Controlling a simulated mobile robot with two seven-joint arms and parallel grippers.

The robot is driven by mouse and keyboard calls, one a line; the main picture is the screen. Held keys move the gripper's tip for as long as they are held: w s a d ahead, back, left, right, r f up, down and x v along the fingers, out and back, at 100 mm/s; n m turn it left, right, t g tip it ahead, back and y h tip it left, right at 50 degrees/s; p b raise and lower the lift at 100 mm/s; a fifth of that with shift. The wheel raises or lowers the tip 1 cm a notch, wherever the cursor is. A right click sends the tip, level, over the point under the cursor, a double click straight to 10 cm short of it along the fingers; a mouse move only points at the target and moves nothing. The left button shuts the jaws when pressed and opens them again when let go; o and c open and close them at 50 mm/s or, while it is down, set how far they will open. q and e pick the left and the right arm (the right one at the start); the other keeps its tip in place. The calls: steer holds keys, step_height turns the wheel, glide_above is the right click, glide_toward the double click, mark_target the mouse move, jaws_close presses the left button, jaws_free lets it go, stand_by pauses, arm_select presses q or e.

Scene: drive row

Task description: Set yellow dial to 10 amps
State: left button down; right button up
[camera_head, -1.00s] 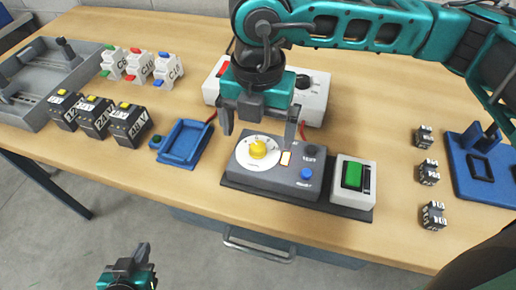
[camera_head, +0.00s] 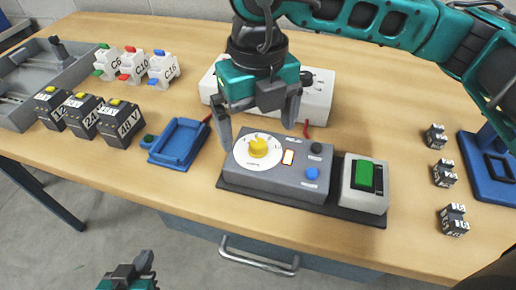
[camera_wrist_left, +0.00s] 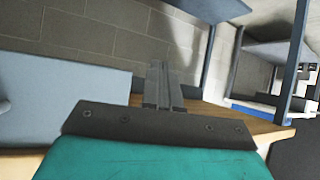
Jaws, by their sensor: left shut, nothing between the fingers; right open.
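The yellow dial (camera_head: 258,146) sits on a round white scale plate (camera_head: 244,158) at the left of a grey control box (camera_head: 270,181). The scale's markings are too small to read. My right gripper (camera_head: 259,132) points down over the dial, its two fingers spread to either side of it. It is open, and I cannot tell whether the fingers touch the dial. My left gripper (camera_head: 143,263) is low at the bottom of the head view, away from the table. In the left wrist view its fingers (camera_wrist_left: 164,85) are shut together with nothing between them.
The control box also carries a lit rectangle (camera_head: 288,157), a black knob and a blue button (camera_head: 312,173). A green switch unit (camera_head: 364,182) stands at its right. Behind is a white box (camera_head: 316,95). A blue tray (camera_head: 179,144) and labelled black blocks (camera_head: 118,124) stand left.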

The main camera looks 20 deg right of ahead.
mark_target(258, 147)
steer(key=shift+f+n+b, duration=0.1)
steer(key=shift+n+b, duration=0.3)
steer(key=shift+n, duration=0.7)
arm_select(q)
steer(key=shift+w+d+r, duration=0.15)
steer(key=shift+w+d, duration=0.25)
arm_select(e)
steer(key=shift+f+b, duration=0.3)
steer(key=shift+b, duration=0.1)
steer(key=shift+f+b, duration=0.85)
arm_select(q)
steer(key=f, duration=0.3)
steer(key=shift+s+a+f, duration=0.1)
steer(key=shift+s+f, duration=0.1)
steer(key=shift+s, duration=0.15)
steer(key=shift+r, duration=0.1)
arm_select(e)
steer(key=shift+c, duration=0.4)
